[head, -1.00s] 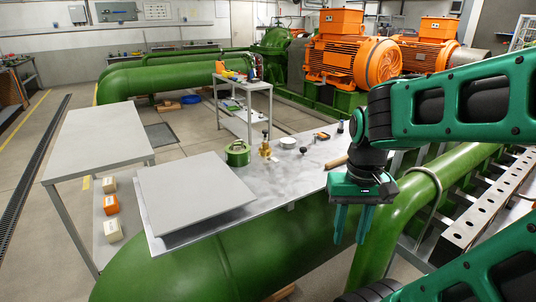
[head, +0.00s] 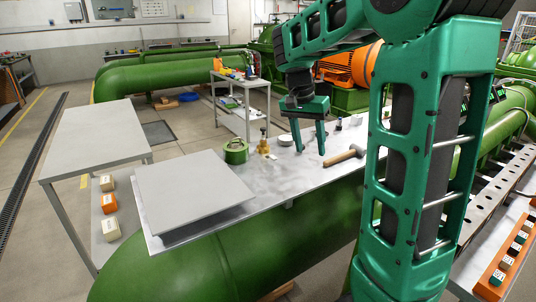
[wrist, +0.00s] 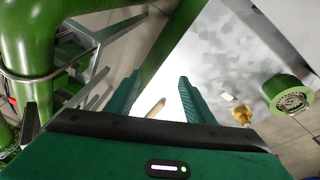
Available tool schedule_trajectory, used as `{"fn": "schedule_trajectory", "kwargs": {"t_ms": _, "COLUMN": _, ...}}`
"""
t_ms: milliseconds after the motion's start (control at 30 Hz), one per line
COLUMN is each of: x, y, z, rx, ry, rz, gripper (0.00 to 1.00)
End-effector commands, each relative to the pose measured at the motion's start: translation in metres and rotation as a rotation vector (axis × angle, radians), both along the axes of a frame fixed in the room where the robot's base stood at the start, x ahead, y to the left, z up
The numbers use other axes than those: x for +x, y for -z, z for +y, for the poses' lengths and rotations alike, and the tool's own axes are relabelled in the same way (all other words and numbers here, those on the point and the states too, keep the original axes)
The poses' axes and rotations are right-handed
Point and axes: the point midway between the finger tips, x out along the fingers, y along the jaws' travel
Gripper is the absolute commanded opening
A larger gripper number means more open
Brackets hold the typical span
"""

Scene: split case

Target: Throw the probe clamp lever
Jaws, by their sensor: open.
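My gripper (head: 309,144) is open and empty above the right part of the metal bench top, with its fingers pointing down. In the wrist view both fingers (wrist: 160,86) stand wide apart with a wooden handle below and between them. A brass fitting with a dark top (head: 263,147) stands on the bench to the left of my gripper, next to a green round housing (head: 236,153). The wrist view shows the brass fitting (wrist: 241,116) and the green housing (wrist: 289,99) at the right. I cannot tell which part is the probe clamp lever.
A mallet (head: 346,154) lies right of my gripper. A white round piece (head: 284,140) lies behind it. A raised grey plate (head: 190,187) covers the bench's left end. An orange button box (head: 503,259) is at the lower right.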

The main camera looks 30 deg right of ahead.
Motion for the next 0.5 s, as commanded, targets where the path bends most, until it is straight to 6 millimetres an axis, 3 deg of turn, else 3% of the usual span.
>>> {"fn": "schedule_trajectory", "kwargs": {"t_ms": 33, "x": 0.027, "y": 0.0, "z": 0.002, "rx": -0.021, "ry": 0.037, "rz": -0.009, "gripper": 0.48}}
{"fn": "schedule_trajectory", "kwargs": {"t_ms": 200, "x": 0.108, "y": 0.002, "z": 0.014, "rx": -0.086, "ry": 0.189, "rz": -0.067, "gripper": 0.48}}
{"fn": "schedule_trajectory", "kwargs": {"t_ms": 333, "x": 0.157, "y": 0.009, "z": 0.029, "rx": -0.122, "ry": 0.285, "rz": -0.111, "gripper": 0.48}}
{"fn": "schedule_trajectory", "kwargs": {"t_ms": 500, "x": 0.195, "y": 0.018, "z": 0.045, "rx": -0.147, "ry": 0.37, "rz": -0.156, "gripper": 0.48}}
